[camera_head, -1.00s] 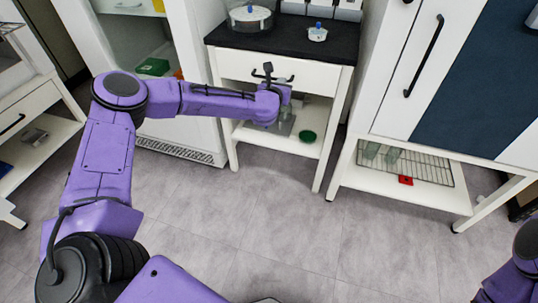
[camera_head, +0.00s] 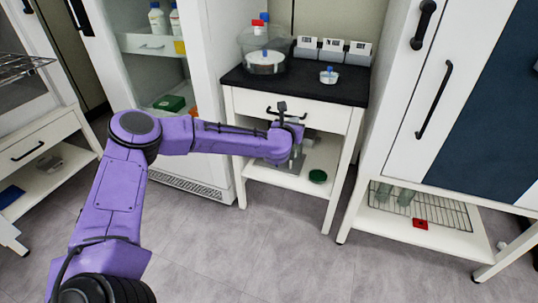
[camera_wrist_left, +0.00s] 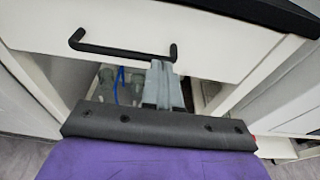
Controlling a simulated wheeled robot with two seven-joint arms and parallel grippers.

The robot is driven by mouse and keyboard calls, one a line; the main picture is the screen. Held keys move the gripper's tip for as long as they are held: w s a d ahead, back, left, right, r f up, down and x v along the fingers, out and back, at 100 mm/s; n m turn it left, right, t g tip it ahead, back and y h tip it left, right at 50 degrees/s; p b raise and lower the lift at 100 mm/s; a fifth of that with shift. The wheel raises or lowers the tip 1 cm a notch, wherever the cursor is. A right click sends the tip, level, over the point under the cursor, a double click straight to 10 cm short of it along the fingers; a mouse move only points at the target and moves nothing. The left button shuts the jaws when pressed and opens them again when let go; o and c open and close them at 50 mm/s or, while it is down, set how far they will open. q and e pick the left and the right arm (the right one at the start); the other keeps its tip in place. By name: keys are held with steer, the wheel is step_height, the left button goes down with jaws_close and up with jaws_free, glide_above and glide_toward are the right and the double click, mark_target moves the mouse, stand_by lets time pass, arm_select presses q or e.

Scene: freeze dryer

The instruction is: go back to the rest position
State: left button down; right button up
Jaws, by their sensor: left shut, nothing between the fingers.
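My left arm, purple, comes in from the left and reaches toward the small bench with the black top (camera_head: 300,85). My left gripper (camera_head: 299,155) is partly hidden behind its own wrist, in front of the bench's drawer (camera_head: 320,112) and open shelf space. In the left wrist view, its grey fingers (camera_wrist_left: 161,72) are closed together with nothing between them. Their tips show just below and in front of the black drawer handle (camera_wrist_left: 115,48); I cannot tell whether they touch it. The drawer looks shut. My right gripper is out of view.
A flask (camera_head: 266,45) and a small blue-topped dish (camera_head: 328,76) stand on the bench. A green dish (camera_head: 318,176) sits on its lower shelf. An open-fronted white cabinet (camera_head: 215,60) stands left, a tall cabinet with a wire rack (camera_head: 440,208) right. The grey floor (camera_head: 240,255) in front is clear.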

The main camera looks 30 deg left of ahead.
arm_select(q)
steer(key=v, duration=1.2)
steer(key=s+d+f+m+g+h, duration=0.25)
steer(key=s+d+f+m, duration=0.25)
steer(key=s+f+m, duration=0.35)
steer(key=s+d+f+m+g+h, duration=0.1)
steer(key=s+d+f+m+g, duration=0.3)
steer(key=f+m, duration=0.7)
steer(key=s+a+f+m+g+y, duration=0.1)
steer(key=s+f+m+g, duration=0.1)
steer(key=s+f+m, duration=0.45)
steer(key=s+a+f+m+g+y, duration=0.1)
steer(key=s+f, duration=0.3)
steer(key=s, duration=0.6)
steer(key=s+a+f+m+g+y+p, duration=0.1)
steer(key=s+a+m, duration=0.15)
steer(key=s, duration=0.35)
steer(key=s+a+m+g+p, duration=0.1)
steer(key=s+a+m+g, duration=0.15)
steer(key=s, duration=0.35)
step_height(320, 180, up, 13)
steer(key=t+p, duration=0.1)
steer(key=p, duration=1.2)
steer(key=shift+w+a, duration=0.3)
steer(key=shift+a, duration=0.05)
steer(key=shift+r, duration=0.1)
